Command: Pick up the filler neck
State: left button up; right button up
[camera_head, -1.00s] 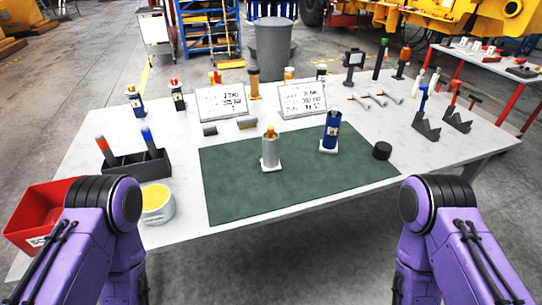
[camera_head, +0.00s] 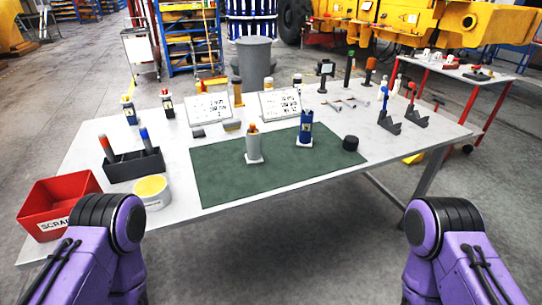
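No part is plainly marked as the filler neck, so I cannot tell which it is. On the green mat (camera_head: 240,188) a grey cylinder with an orange-brown top (camera_head: 253,147) stands upright on a white base. To its right a dark blue cylinder (camera_head: 305,130) stands upright on another white base. A short black round piece (camera_head: 350,143) sits at the mat's right edge. Both my purple arms show at the lower corners, apart from the table. Neither gripper is in view.
The white table (camera_head: 400,150) also bears a red scrap bin (camera_head: 52,212), a yellow-topped tub (camera_head: 152,190), a dark holder (camera_head: 134,165) with two rods, two sign boards (camera_head: 208,107) (camera_head: 280,103) and several upright parts. A red-legged side table (camera_head: 455,72) stands at the right. The mat's front is bare.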

aim_at(253, 155)
jog(key=z, duration=1.9)
jog(key=i, duration=1.3)
jog(key=u, duration=1.4)
